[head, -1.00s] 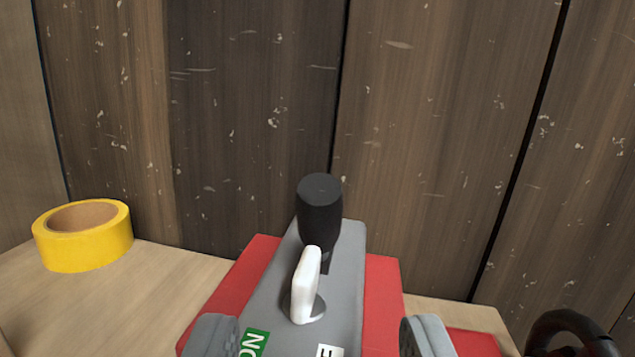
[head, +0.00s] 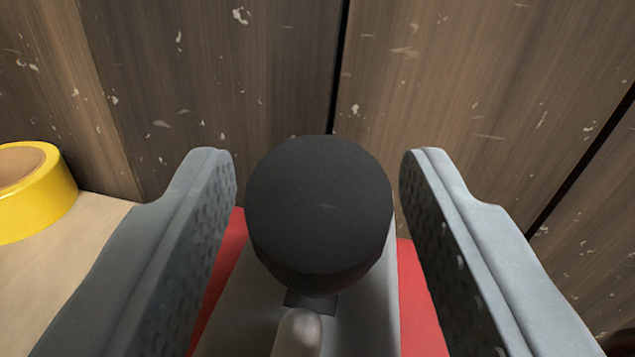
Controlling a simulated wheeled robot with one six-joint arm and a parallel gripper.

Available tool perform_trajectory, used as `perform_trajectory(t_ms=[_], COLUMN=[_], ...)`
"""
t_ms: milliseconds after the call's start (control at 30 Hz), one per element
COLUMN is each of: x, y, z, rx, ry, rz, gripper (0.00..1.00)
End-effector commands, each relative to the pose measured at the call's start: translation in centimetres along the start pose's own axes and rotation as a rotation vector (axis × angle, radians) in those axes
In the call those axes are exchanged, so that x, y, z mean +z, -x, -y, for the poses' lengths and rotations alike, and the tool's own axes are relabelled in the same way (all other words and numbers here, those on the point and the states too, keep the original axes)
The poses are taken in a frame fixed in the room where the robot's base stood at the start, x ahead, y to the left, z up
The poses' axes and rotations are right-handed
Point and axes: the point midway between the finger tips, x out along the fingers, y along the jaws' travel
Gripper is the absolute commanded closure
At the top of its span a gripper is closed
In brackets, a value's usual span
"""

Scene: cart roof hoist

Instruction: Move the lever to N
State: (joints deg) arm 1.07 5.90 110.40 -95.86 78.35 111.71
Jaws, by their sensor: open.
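The lever's black knob (head: 318,215) stands large in the middle of the head view, on a grey housing (head: 365,325) with red parts (head: 418,305) at its sides. My gripper (head: 317,165) is open, one grey finger on each side of the knob. Gaps show between the knob and both fingers, so nothing is gripped. A pale switch handle (head: 298,335) shows in part at the bottom, in front of the knob. The lever's position marks are not in view, so I cannot tell its setting.
A roll of yellow tape (head: 40,205) lies on the wooden surface (head: 85,245) at the left. A dark wooden plank wall (head: 290,70) stands close behind the knob.

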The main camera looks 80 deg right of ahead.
Motion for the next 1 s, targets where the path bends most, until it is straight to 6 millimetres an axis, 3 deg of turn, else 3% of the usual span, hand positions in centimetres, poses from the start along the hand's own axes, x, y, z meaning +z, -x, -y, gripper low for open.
perform_trajectory(t_ms=[67, 300, 567, 1000], x=[0.0, 0.0, -0.1, -0.9], y=[0.0, 0.0, -0.3, -3.1], z=[0.0, 0.0, -0.1, -0.7], rx=[0.000, 0.000, -0.001, -0.029], ry=[0.000, 0.000, -0.005, -0.063], rz=[0.000, 0.000, 0.029, 0.349], gripper=[0.53, 1.00, 1.00, 1.00])
